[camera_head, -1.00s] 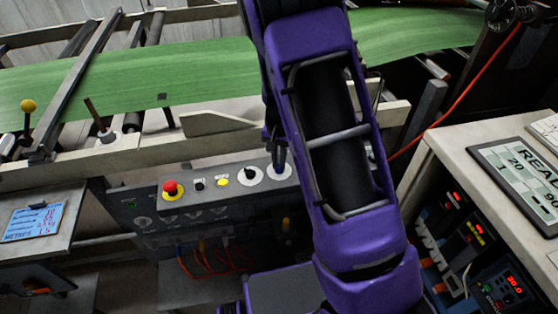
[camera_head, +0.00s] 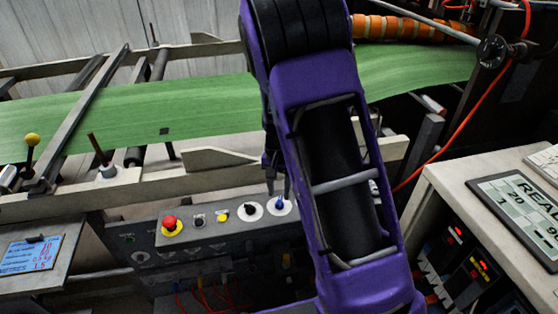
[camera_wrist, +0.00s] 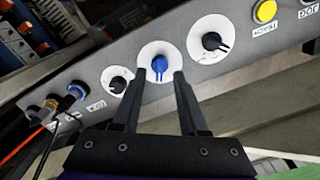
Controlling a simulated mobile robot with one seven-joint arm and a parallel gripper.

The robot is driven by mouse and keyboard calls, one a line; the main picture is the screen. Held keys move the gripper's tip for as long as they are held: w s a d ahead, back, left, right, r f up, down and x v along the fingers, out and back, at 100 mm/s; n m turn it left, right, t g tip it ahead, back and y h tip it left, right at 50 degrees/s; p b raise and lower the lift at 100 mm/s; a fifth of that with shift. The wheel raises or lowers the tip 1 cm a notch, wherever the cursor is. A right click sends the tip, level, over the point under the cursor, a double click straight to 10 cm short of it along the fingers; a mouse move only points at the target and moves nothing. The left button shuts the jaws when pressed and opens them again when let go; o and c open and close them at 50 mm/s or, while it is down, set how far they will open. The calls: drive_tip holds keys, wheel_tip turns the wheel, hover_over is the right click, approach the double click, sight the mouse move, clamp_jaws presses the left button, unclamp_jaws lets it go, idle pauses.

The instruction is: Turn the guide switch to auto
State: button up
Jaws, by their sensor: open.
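A control panel (camera_head: 205,228) runs below the green web. It carries a blue rotary switch on a white disc (camera_head: 287,209); the blue knob (camera_wrist: 159,64) shows clearly in the wrist view. Its label is not readable, so I cannot tell which way is auto. My gripper (camera_wrist: 159,74) is open, with one finger at each side of the blue knob. Whether the fingers touch it is not clear. In the head view my gripper (camera_head: 277,190) is at the same switch, partly covering it. A black rotary switch (camera_wrist: 212,43) sits beside it.
On the panel are a red emergency button (camera_head: 170,225) and a yellow button (camera_head: 222,216). A smaller knob (camera_wrist: 118,85) and cable plugs (camera_wrist: 74,92) lie left in the wrist view. A pale cabinet (camera_head: 455,190) stands at right.

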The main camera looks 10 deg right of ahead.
sight(279, 200)
wheel_tip(279, 200, up, 14)
drive_tip(key=p, duration=0.1)
drive_tip(key=shift+r, duration=0.2)
drive_tip(key=shift+w, duration=0.1)
